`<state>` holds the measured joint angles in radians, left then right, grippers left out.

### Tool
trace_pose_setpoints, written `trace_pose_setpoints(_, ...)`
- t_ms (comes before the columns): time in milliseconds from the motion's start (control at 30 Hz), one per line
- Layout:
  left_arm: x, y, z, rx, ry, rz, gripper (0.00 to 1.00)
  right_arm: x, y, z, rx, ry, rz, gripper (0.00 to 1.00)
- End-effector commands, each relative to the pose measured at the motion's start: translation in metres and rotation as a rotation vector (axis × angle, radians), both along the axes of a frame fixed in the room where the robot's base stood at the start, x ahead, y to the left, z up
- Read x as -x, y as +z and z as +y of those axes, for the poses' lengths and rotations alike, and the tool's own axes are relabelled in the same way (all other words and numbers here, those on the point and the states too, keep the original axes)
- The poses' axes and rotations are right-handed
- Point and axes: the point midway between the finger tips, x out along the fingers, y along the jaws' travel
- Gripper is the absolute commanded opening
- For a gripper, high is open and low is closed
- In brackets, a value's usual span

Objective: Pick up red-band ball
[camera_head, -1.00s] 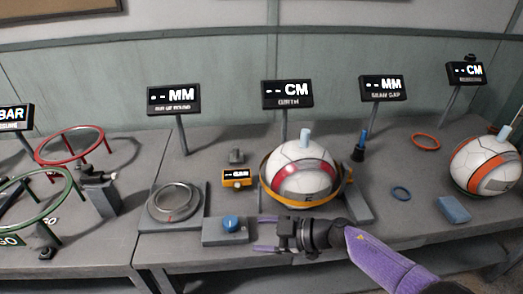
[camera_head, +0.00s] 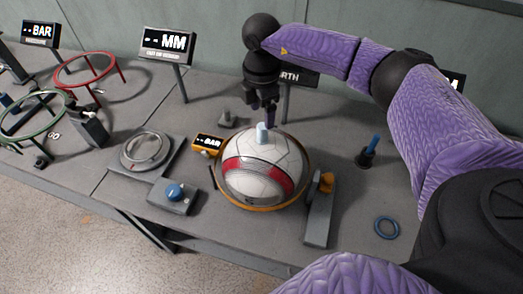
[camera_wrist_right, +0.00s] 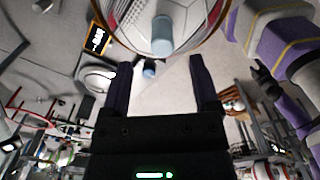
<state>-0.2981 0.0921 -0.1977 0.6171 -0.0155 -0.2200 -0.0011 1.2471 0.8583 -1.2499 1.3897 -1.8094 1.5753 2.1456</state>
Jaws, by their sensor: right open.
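The red-band ball (camera_head: 258,182) is white with a red band and sits inside a yellow ring stand (camera_head: 262,207) on the grey bench. A pale blue peg (camera_head: 263,131) stands up from its top. My right gripper (camera_head: 270,118) is open and points down just above the peg, with nothing visibly held. In the right wrist view, the ball (camera_wrist_right: 132,18) and its peg (camera_wrist_right: 162,38) show beyond the open fingers (camera_wrist_right: 160,78). I cannot tell whether the fingers touch the peg. My left gripper is not seen.
A blue-knobbed box (camera_head: 174,195), a round dish (camera_head: 145,149) and a small orange display (camera_head: 207,144) lie left of the ball. A grey block (camera_head: 320,212), a blue ring (camera_head: 387,227) and a blue-tipped post (camera_head: 369,152) are on the right. Signs stand behind.

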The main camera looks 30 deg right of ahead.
Motion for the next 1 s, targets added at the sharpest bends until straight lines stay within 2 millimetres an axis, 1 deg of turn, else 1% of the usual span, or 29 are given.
trace_pose_setpoints(100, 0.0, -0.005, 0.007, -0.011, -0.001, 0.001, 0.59, 0.001, -0.02, 0.0, -0.001, 0.0, 0.001, 0.78)
trace_pose_setpoints(200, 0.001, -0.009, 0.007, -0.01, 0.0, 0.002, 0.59, 0.003, -0.043, 0.0, -0.001, 0.001, 0.002, 0.78)
trace_pose_setpoints(300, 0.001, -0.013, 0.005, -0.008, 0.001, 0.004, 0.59, 0.003, -0.058, 0.001, -0.003, 0.002, 0.001, 0.78)
trace_pose_setpoints(400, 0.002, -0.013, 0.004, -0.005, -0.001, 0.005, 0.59, 0.002, -0.062, 0.001, -0.003, 0.002, 0.0, 0.78)
trace_pose_setpoints(567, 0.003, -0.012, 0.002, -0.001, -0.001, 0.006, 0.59, 0.002, -0.061, 0.001, -0.004, 0.002, -0.001, 0.78)
trace_pose_setpoints(600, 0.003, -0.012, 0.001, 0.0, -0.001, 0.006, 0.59, 0.002, -0.061, 0.001, -0.004, 0.002, -0.001, 0.7)
trace_pose_setpoints(667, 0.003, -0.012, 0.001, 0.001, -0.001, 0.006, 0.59, 0.002, -0.061, 0.001, -0.004, 0.002, -0.001, 0.57)
trace_pose_setpoints(700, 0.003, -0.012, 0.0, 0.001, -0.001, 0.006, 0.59, 0.002, -0.061, 0.001, -0.004, 0.002, -0.001, 0.49)
trace_pose_setpoints(767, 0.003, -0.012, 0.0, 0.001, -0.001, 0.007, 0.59, 0.002, -0.061, 0.001, -0.004, 0.002, -0.001, 0.36)
trace_pose_setpoints(800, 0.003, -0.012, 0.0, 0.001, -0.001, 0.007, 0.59, 0.002, -0.061, 0.001, -0.004, 0.002, -0.001, 0.27)
trace_pose_setpoints(867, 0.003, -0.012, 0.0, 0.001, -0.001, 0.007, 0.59, 0.002, -0.061, 0.001, -0.004, 0.002, -0.001, 0.15)
trace_pose_setpoints(900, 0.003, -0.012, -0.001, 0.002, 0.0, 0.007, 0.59, 0.002, -0.061, 0.001, -0.004, 0.002, -0.001, 0.06)
trace_pose_setpoints(933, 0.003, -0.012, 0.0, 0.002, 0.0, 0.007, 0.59, 0.002, -0.061, 0.001, -0.004, 0.002, -0.001, 0.0)
trace_pose_setpoints(1000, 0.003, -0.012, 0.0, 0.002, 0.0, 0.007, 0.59, 0.002, -0.061, 0.001, -0.004, 0.002, -0.001, 0.0)
